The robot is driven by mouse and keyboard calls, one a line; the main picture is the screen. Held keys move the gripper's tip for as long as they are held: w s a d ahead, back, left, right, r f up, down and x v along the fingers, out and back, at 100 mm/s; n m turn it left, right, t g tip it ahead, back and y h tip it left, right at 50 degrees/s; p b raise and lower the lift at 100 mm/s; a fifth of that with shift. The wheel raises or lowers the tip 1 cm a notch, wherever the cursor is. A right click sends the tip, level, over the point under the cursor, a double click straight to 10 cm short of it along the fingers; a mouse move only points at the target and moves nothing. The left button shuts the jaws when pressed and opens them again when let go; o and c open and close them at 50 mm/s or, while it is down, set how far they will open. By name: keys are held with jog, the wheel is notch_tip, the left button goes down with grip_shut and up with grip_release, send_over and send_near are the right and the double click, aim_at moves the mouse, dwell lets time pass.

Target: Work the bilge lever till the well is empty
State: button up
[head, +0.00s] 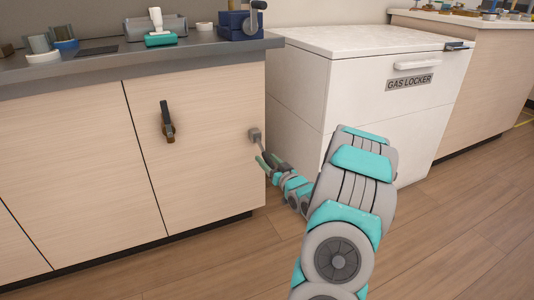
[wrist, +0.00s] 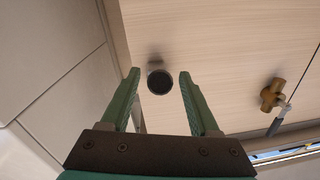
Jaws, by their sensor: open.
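A grey lever on a square mount (head: 254,134) sticks out of the cabinet front near its right edge. In the wrist view its dark round end (wrist: 160,83) faces the camera and lies between the open fingers of my gripper (wrist: 159,76), with a gap on each side. In the head view my gripper (head: 265,161) is at the lever's lower end. A second fitting, a brass body with a dark handle (head: 167,120), is on the cabinet door to the left; it also shows in the wrist view (wrist: 270,95). I cannot make out a well or its level.
The white gas locker (head: 390,90) stands close to the right of the cabinet. The grey counter (head: 100,66) above carries a teal-based white tool (head: 158,30), a blue device (head: 238,24) and several small items. The wooden floor (head: 440,240) at right is clear.

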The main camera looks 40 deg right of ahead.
jog(key=shift+s+a+b, duration=0.15)
jog(key=shift+s, duration=1)
jog(key=shift+s+a+b, duration=0.15)
jog(key=shift+s, duration=0.95)
